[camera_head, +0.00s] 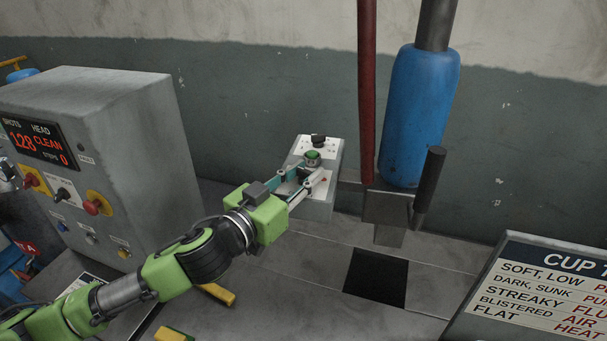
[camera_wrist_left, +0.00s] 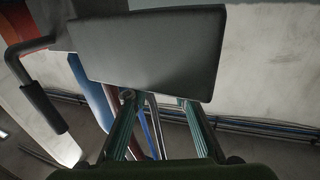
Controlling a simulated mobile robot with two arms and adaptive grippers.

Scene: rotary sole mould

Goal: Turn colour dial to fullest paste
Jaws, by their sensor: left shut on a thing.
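A small grey box (camera_head: 318,205) stands near the back wall with a pale sloped panel on top. A round green-topped dial (camera_head: 313,156) sits on that panel, and a black knob (camera_head: 318,140) is above it. My left gripper (camera_head: 313,165) reaches in from the left, its two fingers around the green-topped dial and shut on it. In the left wrist view the two teal fingers (camera_wrist_left: 165,110) point at the plain grey box (camera_wrist_left: 150,50); the dial is hidden there. The dial's setting is too small to read. My right gripper is not in view.
A grey control cabinet (camera_head: 110,130) with a red display and several buttons stands at left. A blue cylinder (camera_head: 418,115), red pipe (camera_head: 367,90) and black-handled lever (camera_head: 430,180) are right of the box. A dark square opening (camera_head: 376,276) and a sign (camera_head: 540,290) are in front.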

